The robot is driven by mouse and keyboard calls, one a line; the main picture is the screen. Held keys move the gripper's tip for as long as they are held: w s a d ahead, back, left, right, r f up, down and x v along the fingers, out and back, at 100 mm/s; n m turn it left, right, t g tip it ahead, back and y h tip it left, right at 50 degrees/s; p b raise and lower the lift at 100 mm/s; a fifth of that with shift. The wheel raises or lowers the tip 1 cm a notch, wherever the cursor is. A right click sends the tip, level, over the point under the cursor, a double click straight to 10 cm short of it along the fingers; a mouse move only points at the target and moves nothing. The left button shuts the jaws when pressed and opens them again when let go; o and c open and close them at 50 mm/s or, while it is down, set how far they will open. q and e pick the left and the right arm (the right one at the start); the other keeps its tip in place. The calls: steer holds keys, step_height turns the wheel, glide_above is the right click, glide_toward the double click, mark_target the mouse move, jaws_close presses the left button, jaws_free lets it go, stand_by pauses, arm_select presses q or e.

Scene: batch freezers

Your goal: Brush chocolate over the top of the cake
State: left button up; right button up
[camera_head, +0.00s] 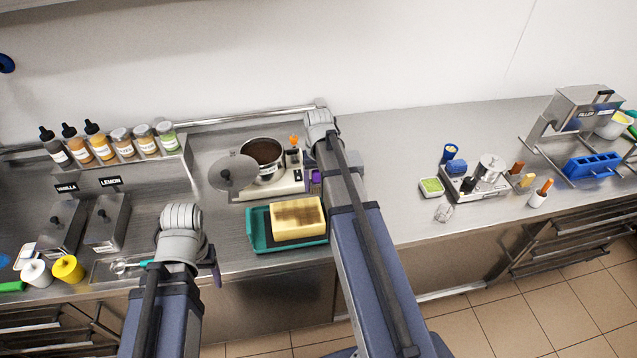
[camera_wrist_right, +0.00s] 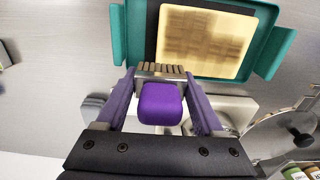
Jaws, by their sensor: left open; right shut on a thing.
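The cake (camera_head: 298,222) is a pale yellow block on a teal tray (camera_head: 262,242), with brown patches across its top. It also shows in the wrist view (camera_wrist_right: 243,28). My right gripper (camera_wrist_right: 160,112) is shut on a brush with a purple handle (camera_wrist_right: 160,103) and a row of tan bristles (camera_wrist_right: 158,69). The bristles appear beside the cake's edge; I cannot tell their height. A pot of dark chocolate (camera_head: 263,152) stands behind the cake. My left gripper (camera_head: 214,268) is open at the left, near the counter's front, its fingers mostly hidden.
Several bottles and jars (camera_head: 120,143) stand on a shelf at the left. A small scale (camera_head: 475,182) and a blue mold (camera_head: 592,165) are at the right. Counter between is clear.

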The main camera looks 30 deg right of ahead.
mark_target(319, 176)
steer(key=shift+r+p, duration=1.55)
steer(key=shift+r, duration=0.05)
arm_select(q)
step_height(319, 176, up, 3)
arm_select(e)
steer(key=shift+f, duration=0.1)
